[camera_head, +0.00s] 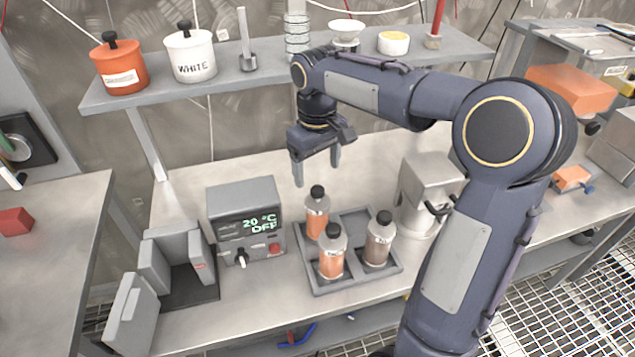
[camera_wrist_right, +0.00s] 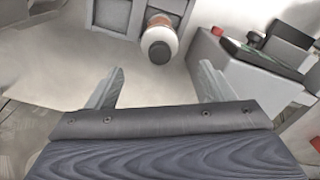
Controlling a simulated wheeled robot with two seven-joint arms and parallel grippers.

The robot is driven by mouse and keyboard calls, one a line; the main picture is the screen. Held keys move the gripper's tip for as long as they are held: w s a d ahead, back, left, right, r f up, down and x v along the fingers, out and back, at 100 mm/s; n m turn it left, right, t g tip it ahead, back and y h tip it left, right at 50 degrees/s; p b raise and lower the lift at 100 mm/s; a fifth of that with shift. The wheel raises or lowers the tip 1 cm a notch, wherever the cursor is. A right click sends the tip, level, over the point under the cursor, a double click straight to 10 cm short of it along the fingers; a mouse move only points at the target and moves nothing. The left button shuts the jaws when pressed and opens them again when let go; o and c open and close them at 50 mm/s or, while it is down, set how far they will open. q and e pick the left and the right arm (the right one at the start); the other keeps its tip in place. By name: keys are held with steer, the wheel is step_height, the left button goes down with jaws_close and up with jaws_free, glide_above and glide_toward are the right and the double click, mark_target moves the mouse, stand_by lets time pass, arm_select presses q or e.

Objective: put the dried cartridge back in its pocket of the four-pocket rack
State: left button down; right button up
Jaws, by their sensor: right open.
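The four-pocket rack (camera_head: 375,280) is a grey tray on the bench. Three capped cartridges stand upright at it: an orange one at back left (camera_head: 317,217), another orange one at front left (camera_head: 331,262) and a brownish one at front right (camera_head: 378,245). The back-right pocket looks empty. I cannot tell which cartridge is the dried one. My right gripper (camera_head: 316,172) is open and empty, above and just behind the back-left cartridge, not touching it. In the right wrist view that cartridge's cap (camera_wrist_right: 159,52) lies beyond the open fingers (camera_wrist_right: 160,80). My left gripper is out of view.
A control box (camera_head: 246,215) reading 20 °C OFF stands left of the rack, beside an open grey block fixture (camera_head: 175,262). A grey machine (camera_head: 428,185) stands right of the rack. A shelf (camera_head: 270,78) with pots runs behind. Bench behind the rack is clear.

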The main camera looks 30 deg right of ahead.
steer(key=s+a+r+m+t+y, duration=0.1)
steer(key=s+a+r+t+y, duration=0.15)
steer(key=s, duration=1.05)
steer(key=s+a+f+m+t, duration=0.1)
steer(key=s+a+f, duration=0.1)
steer(key=s, duration=0.2)
steer(key=s+a+f+m+t+y, duration=0.1)
steer(key=s+a+f+t, duration=0.1)
steer(key=s, duration=0.3)
steer(key=shift+a+f+m, duration=0.3)
steer(key=shift+a+f, duration=0.1)
steer(key=shift+f, duration=0.45)
steer(key=shift+s, duration=0.1)
